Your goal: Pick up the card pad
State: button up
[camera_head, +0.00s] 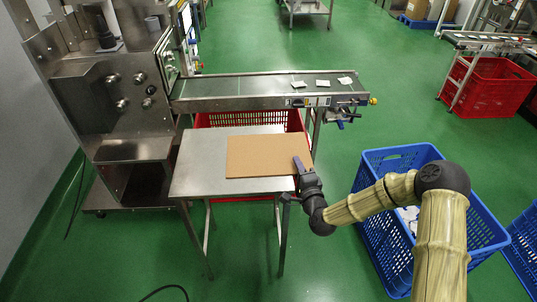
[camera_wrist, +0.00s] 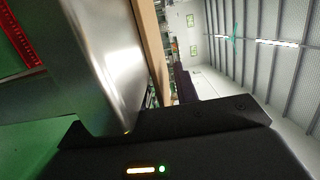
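The card pad is a flat tan board (camera_head: 262,156) lying on the metal table (camera_head: 200,165), its right side reaching past the table's right edge. My gripper (camera_head: 301,165) is at the pad's right edge, with a purple-grey finger over the edge. In the wrist view, the pad shows edge-on as a narrow tan strip (camera_wrist: 150,45) beside the shiny table metal (camera_wrist: 105,60). One dark finger (camera_wrist: 184,86) stands close beside the strip. The other finger is hidden, so whether they grip the pad is unclear.
A conveyor (camera_head: 250,87) with several white packets runs behind the table. A red crate (camera_head: 207,120) stands beneath it. A blue crate (camera_head: 376,237) stands right of the table, below my arm. A steel machine (camera_head: 125,85) is at the left. Green floor is open in front.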

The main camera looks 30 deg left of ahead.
dwell(0.5)
grip_shut()
notch_tip(320, 180, up, 10)
jog(key=shift+p, duration=1)
